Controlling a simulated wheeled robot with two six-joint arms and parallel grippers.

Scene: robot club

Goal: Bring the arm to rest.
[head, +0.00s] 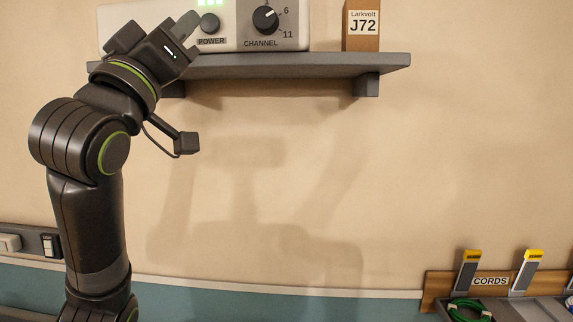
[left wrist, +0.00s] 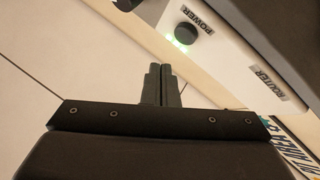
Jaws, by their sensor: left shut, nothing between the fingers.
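My left arm rises on the left of the head view, bent at the elbow. Its gripper (head: 190,30) is up in front of the white device on the shelf, close to the round POWER knob (head: 209,23). In the left wrist view the gripper's fingers (left wrist: 162,84) are together with nothing between them. The POWER knob (left wrist: 187,33) shows beyond the fingers, up and to the right, with a green glow beside it. The fingers look apart from the knob in that view. My right gripper is not in view.
A grey shelf (head: 300,66) holds the white device (head: 235,12), with a CHANNEL dial (head: 265,18), and a brown Larkvolt J72 box (head: 361,28). A CORDS rack (head: 436,285) with a green cord (head: 467,309) stands lower right. The wall between is bare.

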